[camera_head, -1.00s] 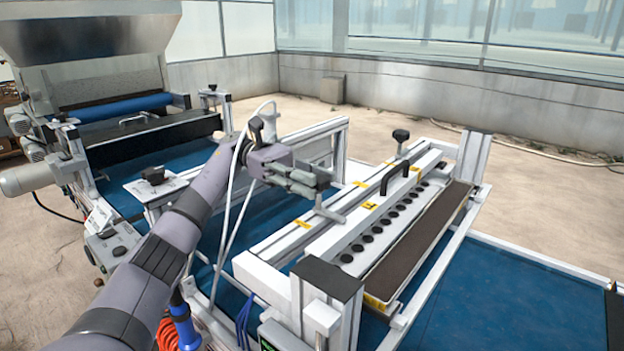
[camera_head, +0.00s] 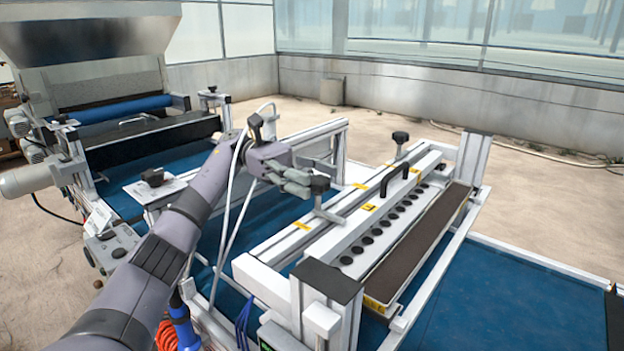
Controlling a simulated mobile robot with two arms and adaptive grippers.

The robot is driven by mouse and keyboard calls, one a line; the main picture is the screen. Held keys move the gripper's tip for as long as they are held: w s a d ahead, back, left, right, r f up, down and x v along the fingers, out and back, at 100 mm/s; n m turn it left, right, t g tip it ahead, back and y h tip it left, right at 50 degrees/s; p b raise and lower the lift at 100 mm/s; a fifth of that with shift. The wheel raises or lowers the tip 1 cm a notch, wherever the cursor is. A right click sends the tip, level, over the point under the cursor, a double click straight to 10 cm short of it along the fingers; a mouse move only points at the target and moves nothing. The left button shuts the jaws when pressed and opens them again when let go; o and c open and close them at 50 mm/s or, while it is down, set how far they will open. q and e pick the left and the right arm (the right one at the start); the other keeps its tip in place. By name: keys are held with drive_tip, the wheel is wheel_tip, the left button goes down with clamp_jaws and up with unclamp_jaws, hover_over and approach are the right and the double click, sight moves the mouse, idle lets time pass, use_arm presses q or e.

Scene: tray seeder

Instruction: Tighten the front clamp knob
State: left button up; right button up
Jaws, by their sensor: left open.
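A second, similar black clamp knob (camera_head: 400,137) stands upright at the far end of the bar. My right gripper is not in view.
A black handle (camera_head: 396,181) and a row of dark holes lie along the bar. White frame posts (camera_head: 471,160) rise at the far end. The blue conveyor belt (camera_head: 475,290) runs beneath. White hoses hang by my left wrist.

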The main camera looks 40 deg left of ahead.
use_arm(q)
wheel_tip(320, 180, up, 9)
drive_tip(key=shift+r, duration=0.1)
idle(0.7)
